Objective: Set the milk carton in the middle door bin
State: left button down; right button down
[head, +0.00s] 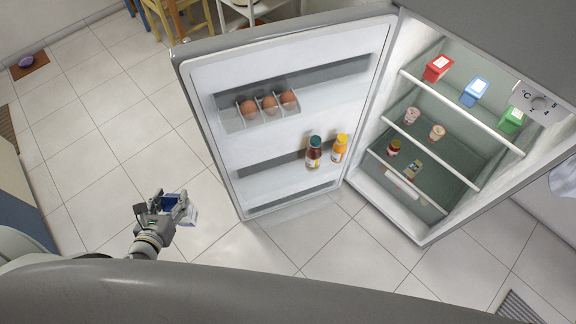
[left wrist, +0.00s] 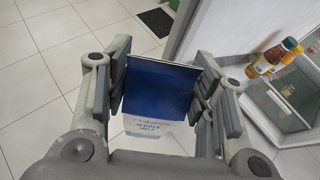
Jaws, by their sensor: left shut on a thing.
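My left gripper (head: 168,207) is at the lower left of the head view, to the left of the open fridge door (head: 290,90) and apart from it. It is shut on the milk carton (head: 182,211), a blue and white box. In the left wrist view the carton (left wrist: 158,95) sits between the two fingers, with a blue face and a white part with print. The middle door bin (head: 275,178) is on the inner side of the door, below the egg shelf. Two bottles stand at its right end: a dark one (head: 314,153) and an orange one (head: 339,150). My right gripper is not in view.
Three eggs (head: 269,104) sit in a holder in the upper door bin. The fridge interior holds red, blue and green cartons on the top shelf (head: 460,110) and small jars and cups below. Chairs stand at the top left.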

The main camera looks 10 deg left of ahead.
pick_arm(q)
jog(key=w+d+f+n+t+b, duration=0.25)
jog(key=w+d+b, duration=0.55)
jog(key=w+d, duration=0.7)
jog(key=w+d+f+m+g+b, duration=0.2)
jog(key=w+f+b, duration=0.3)
jog(key=w+f, duration=0.3)
notch_tip(320, 180, down, 3)
jog(key=shift+d+r+m+b, duration=0.15)
jog(key=shift+d+m+b, duration=0.15)
jog(key=shift+d+m, duration=0.05)
dwell(0.3)
jog(key=shift+g, duration=0.25)
